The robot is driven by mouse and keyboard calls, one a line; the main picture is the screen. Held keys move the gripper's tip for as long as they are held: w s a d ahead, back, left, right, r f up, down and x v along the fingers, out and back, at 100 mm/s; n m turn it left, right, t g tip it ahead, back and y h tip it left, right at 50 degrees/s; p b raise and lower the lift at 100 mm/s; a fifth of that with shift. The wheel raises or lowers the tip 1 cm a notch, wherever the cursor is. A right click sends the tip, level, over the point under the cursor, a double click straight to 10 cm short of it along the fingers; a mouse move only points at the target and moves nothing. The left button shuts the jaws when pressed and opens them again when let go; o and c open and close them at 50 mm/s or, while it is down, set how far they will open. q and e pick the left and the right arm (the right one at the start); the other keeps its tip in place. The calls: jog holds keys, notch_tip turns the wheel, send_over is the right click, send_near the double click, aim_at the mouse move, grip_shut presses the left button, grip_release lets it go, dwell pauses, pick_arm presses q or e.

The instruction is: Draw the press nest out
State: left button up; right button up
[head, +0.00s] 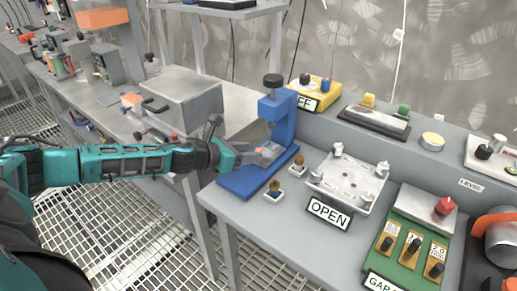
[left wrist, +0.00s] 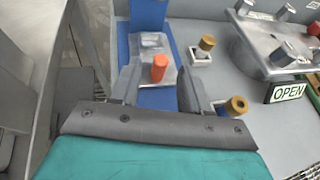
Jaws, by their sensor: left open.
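The blue press (head: 279,118) with a black top knob stands at the left end of the grey bench. Its nest, a light grey block (head: 268,150), sits low on the blue base, and in the left wrist view the nest (left wrist: 152,46) carries an upright orange knob (left wrist: 160,68). My left gripper (head: 253,155) is at the front of the press. In the left wrist view its open fingers (left wrist: 158,80) stand on either side of the orange knob, with gaps on both sides. The right gripper is not in view.
An OPEN sign (head: 329,214) and a metal fixture plate (head: 347,184) are further right. A grey metal box (head: 181,99) sits on the bench behind my left arm.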

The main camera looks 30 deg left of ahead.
aim_at(258, 149)
pick_arm(q)
jog(key=shift+x, duration=2.2)
jog(key=shift+c, duration=0.3)
grip_shut()
